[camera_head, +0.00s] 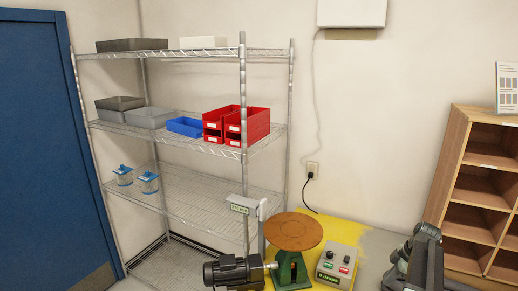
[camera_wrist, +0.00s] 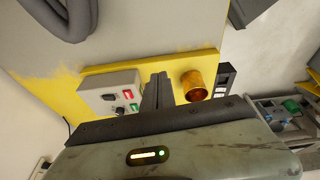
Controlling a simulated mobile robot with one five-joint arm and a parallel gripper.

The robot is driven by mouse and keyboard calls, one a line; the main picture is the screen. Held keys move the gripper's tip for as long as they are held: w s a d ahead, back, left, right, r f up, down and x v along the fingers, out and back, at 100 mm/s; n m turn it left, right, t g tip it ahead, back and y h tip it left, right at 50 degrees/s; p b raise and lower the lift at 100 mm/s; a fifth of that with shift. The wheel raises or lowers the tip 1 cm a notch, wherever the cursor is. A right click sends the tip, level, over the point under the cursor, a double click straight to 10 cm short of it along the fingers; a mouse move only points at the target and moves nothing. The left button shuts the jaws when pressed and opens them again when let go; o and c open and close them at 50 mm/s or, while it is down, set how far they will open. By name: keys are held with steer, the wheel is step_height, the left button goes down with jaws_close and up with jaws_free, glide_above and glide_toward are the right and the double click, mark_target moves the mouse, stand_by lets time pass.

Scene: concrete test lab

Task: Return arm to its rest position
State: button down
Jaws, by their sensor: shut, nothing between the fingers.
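My gripper (camera_wrist: 157,92) shows in the wrist view, with its dark fingers together in the middle of the picture and nothing between them. Its grey-green body fills the bottom of that view. In the head view, part of my dark grey arm shows at the lower right, in front of the wooden shelf; I cannot make out the fingertips there. The fingers appear over or in front of the yellow surface (camera_wrist: 95,70), between a control box (camera_wrist: 108,91) and an orange-brown cylinder (camera_wrist: 193,86). I cannot tell how far off these are.
In the head view, a round brown turntable (camera_head: 293,232) on a green stand and a control box (camera_head: 337,266) stand left of my arm. A wire rack (camera_head: 190,190) holds red bins (camera_head: 236,126) and a blue bin (camera_head: 185,127). A wooden shelf (camera_head: 455,150) stands at the right.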

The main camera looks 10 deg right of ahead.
steer(key=w+a+f+n+g+b, duration=0.1)
steer(key=w+a+f+b, duration=0.25)
steer(key=a, duration=0.85)
steer(key=w+a+f+n+b, duration=0.15)
steer(key=a+f+b, duration=0.35)
steer(key=a, duration=0.7)
steer(key=w+a+f+n+g+b, duration=0.1)
steer(key=w+a+f+b, duration=0.3)
steer(key=a, duration=0.7)
steer(key=s+a+f+m+h+b, duration=0.2)
steer(key=s+a+m, duration=0.7)
steer(key=m, duration=0.5)
step_height(320, 180, down, 2)
steer(key=shift+a+f+b, duration=0.2)
steer(key=shift+a+b, duration=0.35)
steer(key=shift+a, duration=0.05)
